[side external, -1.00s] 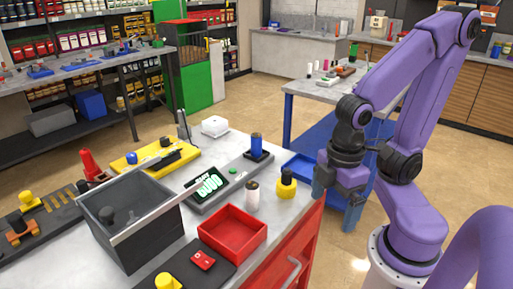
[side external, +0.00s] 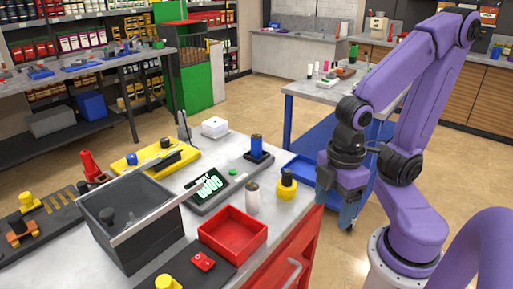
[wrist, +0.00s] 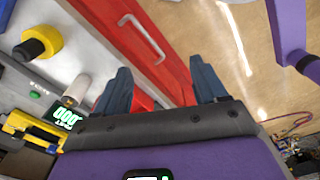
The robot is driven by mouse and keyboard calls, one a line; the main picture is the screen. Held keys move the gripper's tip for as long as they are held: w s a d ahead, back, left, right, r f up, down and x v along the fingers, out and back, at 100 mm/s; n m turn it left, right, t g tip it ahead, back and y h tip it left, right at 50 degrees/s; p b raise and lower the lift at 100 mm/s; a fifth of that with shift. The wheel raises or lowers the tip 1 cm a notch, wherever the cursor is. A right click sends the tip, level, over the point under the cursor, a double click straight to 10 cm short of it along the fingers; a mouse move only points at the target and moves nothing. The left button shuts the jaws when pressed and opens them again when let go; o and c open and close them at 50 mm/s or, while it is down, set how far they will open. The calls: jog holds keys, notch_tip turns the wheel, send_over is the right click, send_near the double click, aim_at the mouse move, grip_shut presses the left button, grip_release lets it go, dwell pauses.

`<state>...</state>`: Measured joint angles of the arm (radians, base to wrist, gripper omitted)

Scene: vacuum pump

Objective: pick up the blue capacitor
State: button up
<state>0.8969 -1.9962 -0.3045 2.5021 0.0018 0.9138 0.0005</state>
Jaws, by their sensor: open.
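The blue capacitor (side external: 256,146) is a short upright cylinder with a brownish top. It stands at the far end of a grey device (side external: 222,185) with a lit green display. My gripper (side external: 338,202) hangs beyond the right edge of the workbench, to the right of the capacitor and well apart from it. In the wrist view its two dark fingers (wrist: 160,85) are spread with nothing between them. I cannot clearly make out the capacitor in the wrist view.
A yellow cylinder with a dark top (side external: 286,184) and a white cylinder (side external: 252,196) stand between my gripper and the device. A red tray (side external: 232,236) and dark grey bin (side external: 130,222) are nearer. A blue cart (side external: 310,135) stands behind my gripper.

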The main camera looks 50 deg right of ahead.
jog(key=shift+w, duration=0.1)
jog(key=n+t+h, duration=0.3)
jog(key=n+h, duration=0.4)
jog(key=h, duration=1)
send_over(254, 146)
notch_tip(254, 146, down, 3)
jog(key=shift+w+d+n+t+h, duration=0.1)
jog(key=shift+d+n+t+h, duration=0.3)
jog(key=shift+n+h, duration=0.1)
jog(key=shift+f, duration=1.3)
notch_tip(254, 146, down, 4)
jog(key=shift+r, duration=0.2)
jog(key=shift+w+d+f, duration=0.1)
jog(key=shift+d+f, duration=0.05)
jog(key=shift+d, duration=0.3)
jog(key=shift+w+d+f, duration=0.1)
jog(key=shift+d+f, duration=0.05)
jog(key=shift+d, duration=0.25)
jog(key=shift+w+d, duration=0.15)
jog(key=shift+d, duration=0.45)
